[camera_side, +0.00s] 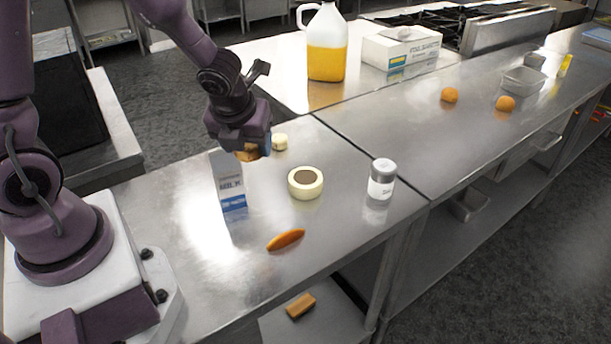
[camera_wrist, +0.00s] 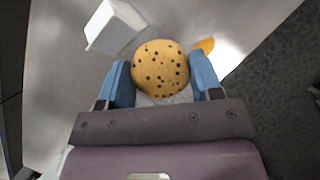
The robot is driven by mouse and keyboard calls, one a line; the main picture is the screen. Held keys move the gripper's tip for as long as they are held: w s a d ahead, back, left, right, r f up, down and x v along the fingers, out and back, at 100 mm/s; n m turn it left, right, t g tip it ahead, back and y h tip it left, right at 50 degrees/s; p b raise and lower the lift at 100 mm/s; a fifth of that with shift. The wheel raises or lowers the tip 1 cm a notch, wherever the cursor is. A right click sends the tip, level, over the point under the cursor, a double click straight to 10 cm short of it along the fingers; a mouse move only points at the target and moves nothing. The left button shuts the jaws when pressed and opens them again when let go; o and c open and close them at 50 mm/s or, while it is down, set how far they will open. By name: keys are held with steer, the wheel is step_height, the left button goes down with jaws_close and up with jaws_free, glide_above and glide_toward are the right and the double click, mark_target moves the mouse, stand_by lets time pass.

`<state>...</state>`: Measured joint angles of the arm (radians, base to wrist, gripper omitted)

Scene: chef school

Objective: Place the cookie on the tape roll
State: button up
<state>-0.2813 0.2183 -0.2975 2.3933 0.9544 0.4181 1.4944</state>
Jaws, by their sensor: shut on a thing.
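The cookie (camera_wrist: 160,68) is round and golden with dark chips. My gripper (camera_wrist: 162,80) is shut on it, with a blue finger at each side. In the side view the cookie (camera_side: 247,153) shows partly below my gripper (camera_side: 245,146), behind the top of the milk carton. The tape roll (camera_side: 305,183) is cream-coloured with a dark brown centre and lies flat on the steel table, right of and below my gripper in the picture. I cannot make out the tape roll in the wrist view.
A milk carton (camera_side: 229,184) stands upright close to my gripper. A small pale piece (camera_side: 280,142), a lidded jar (camera_side: 381,179) and an orange-brown oblong item (camera_side: 286,240) are on the same table.

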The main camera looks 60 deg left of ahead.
steer(key=w+a+f, duration=0.1)
steer(key=w+f, duration=0.3)
steer(key=w, duration=0.4)
glide_above(306, 174)
steer(key=s+d, duration=0.1)
steer(key=s, duration=0.1)
steer(key=f, duration=0.5)
steer(key=shift+w+f, duration=0.45)
steer(key=shift+f, duration=0.05)
steer(key=shift+w+f, duration=0.1)
steer(key=shift+f, duration=1.5)
steer(key=o, duration=0.9)
steer(key=shift+f, duration=0.15)
